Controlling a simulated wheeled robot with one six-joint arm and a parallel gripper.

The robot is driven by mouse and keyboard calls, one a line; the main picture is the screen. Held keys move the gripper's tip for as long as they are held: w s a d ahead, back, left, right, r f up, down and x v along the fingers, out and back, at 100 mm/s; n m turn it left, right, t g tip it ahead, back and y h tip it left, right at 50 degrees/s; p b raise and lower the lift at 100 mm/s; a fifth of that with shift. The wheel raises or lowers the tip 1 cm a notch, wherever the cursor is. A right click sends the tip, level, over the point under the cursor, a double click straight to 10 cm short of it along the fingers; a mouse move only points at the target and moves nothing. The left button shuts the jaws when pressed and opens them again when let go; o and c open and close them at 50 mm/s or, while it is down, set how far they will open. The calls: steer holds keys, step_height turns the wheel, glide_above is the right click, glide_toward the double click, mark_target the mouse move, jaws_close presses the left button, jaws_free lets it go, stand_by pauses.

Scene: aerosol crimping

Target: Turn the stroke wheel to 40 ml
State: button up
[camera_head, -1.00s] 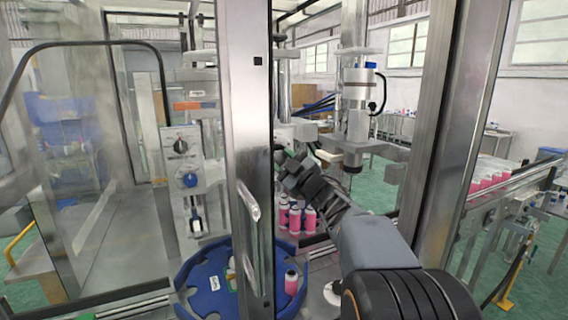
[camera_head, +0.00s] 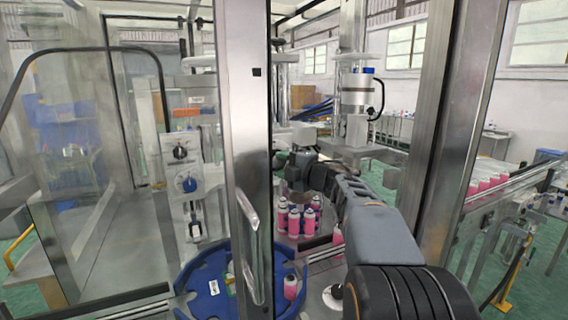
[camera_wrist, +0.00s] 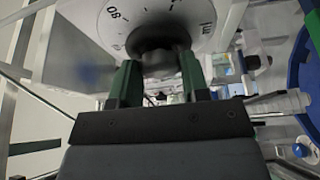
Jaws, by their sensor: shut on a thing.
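The stroke wheel shows in the wrist view as a dark round knob (camera_wrist: 152,62) in front of a white dial face (camera_wrist: 95,28). The dial carries tick marks, an "80" and "ml", which appear upside down. My gripper (camera_wrist: 159,66) has its two green fingers on either side of the knob, closed on it. The knob's pointer is not visible, so I cannot read its setting. In the head view my gripper (camera_head: 288,172) is beside the metal door post, and its fingertips and the held knob cannot be made out.
A steel door post with a handle (camera_head: 254,240) stands just left of my arm. Pink cans (camera_head: 295,218) stand below my gripper. A blue rotary tray (camera_head: 205,290) is at lower left. A panel with a black knob (camera_head: 180,153) and blue knob (camera_head: 189,184) shows through glass.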

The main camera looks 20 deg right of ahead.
steer(key=shift+n, duration=0.5)
stand_by(0.3)
steer(key=o, duration=0.9)
steer(key=shift+o, duration=0.2)
steer(key=b+v, duration=0.2)
steer(key=v, duration=1.1)
steer(key=shift+s+d+r, duration=0.15)
steer(key=shift+s+r, duration=0.1)
steer(key=shift+s, duration=0.15)
